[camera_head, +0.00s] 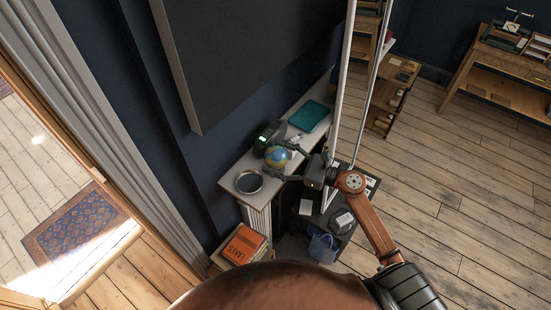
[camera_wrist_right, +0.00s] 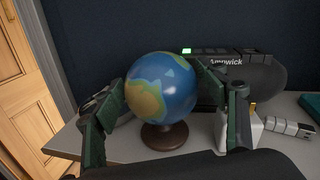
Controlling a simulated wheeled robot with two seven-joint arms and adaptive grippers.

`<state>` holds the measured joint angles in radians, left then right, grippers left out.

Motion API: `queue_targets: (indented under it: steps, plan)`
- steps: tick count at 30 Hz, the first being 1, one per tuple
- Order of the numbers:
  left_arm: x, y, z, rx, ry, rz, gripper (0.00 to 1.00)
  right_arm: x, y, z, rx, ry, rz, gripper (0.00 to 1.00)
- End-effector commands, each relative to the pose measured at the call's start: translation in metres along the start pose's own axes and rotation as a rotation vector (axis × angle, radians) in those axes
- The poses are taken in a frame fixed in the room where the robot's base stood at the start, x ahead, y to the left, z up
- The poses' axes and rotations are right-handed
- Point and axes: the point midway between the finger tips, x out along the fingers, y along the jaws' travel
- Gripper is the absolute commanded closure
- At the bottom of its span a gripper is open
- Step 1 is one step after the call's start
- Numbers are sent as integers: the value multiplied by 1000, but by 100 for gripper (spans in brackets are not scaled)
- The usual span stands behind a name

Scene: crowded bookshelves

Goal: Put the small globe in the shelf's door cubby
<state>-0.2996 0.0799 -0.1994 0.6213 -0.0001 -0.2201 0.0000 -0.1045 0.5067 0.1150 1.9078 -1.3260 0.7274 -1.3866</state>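The small globe (camera_head: 277,156), blue with yellow-green land, stands upright on a round brown base on a white mantel-like top (camera_head: 232,184). It is close and central in the right wrist view (camera_wrist_right: 160,88). My right gripper (camera_head: 283,162) reaches in from the right with its fingers spread on either side of the globe. In the right wrist view, the green-padded fingers (camera_wrist_right: 160,100) flank the ball; the left one shows a small gap, and contact on the right one is unclear. My left gripper is out of view. I cannot make out a door cubby.
A dark speaker-like device (camera_wrist_right: 255,80) with a green light stands behind the globe. A round dish (camera_head: 248,182) and a teal book (camera_head: 309,115) share the white top. Orange books (camera_head: 242,244) lie below. A wooden shelf unit (camera_head: 396,92) stands farther back.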

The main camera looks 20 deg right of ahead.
Motion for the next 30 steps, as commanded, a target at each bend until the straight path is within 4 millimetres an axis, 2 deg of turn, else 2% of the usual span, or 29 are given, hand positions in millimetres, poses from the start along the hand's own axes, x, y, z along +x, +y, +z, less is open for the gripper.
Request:
queue_targets:
  steps: [2, 17, 25, 30]
  plan:
    - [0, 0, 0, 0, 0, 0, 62, 0, 0, 0, 0, 0, 0, 40]
    - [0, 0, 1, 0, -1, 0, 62, 0, 0, 1, 0, -1, 0, 74]
    - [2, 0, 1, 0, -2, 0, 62, 0, -1, 3, -1, -1, 0, 74]
    - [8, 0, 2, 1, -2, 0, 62, 0, -3, 16, -6, -2, 2, 74]
